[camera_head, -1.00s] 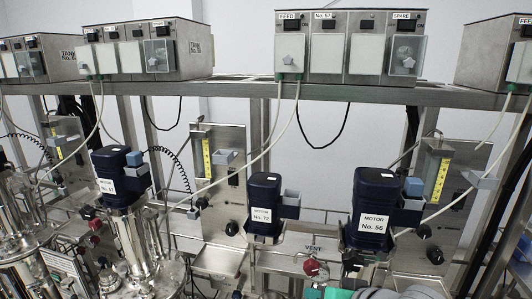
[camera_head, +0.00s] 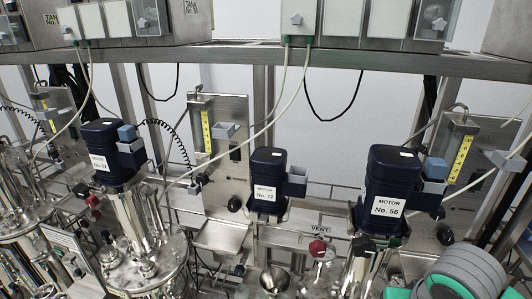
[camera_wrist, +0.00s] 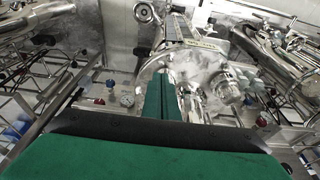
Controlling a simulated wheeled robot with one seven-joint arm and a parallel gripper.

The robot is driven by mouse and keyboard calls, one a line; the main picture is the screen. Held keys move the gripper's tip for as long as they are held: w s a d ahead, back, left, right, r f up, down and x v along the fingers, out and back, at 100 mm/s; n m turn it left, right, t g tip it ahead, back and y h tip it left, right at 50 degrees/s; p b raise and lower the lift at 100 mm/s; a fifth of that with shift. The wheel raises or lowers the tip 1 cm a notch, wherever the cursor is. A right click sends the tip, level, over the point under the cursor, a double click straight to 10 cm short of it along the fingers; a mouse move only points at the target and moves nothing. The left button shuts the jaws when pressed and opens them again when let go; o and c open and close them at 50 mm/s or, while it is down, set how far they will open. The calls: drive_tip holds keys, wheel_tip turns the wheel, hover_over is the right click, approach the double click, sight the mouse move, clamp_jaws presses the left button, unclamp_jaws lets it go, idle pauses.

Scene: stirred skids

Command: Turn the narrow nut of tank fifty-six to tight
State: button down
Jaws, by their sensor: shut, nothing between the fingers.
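The dark blue motor labelled No. 56 (camera_head: 394,180) stands at the right in the head view, above steel parts whose lower portion is cut off by the frame. The narrow nut cannot be picked out in either view. In the wrist view my gripper (camera_wrist: 163,82) has its green fingers together and empty, in front of a shiny round tank lid (camera_wrist: 205,70) with clamps and fittings. Any contact between fingertips and lid is unclear.
Motor No. 72 (camera_head: 267,182) and another motor (camera_head: 113,155) stand to the left. A red-knobbed vent valve (camera_head: 317,248) and a steel funnel (camera_head: 274,280) sit left of motor 56. Hoses hang from the control boxes (camera_head: 365,22) above. My grey ringed arm fills the lower right.

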wheel_tip(320, 180, down, 5)
drive_tip(key=shift+r, duration=0.2)
drive_tip(key=shift+w, duration=0.1)
idle(0.5)
drive_tip(key=shift+a, duration=0.2)
drive_tip(key=shift+a, duration=0.5)
drive_tip(key=shift+w+a, duration=0.15)
drive_tip(key=shift+a, duration=0.4)
drive_tip(key=shift+w+a, duration=0.2)
idle(0.5)
drive_tip(key=shift+s+a, duration=0.1)
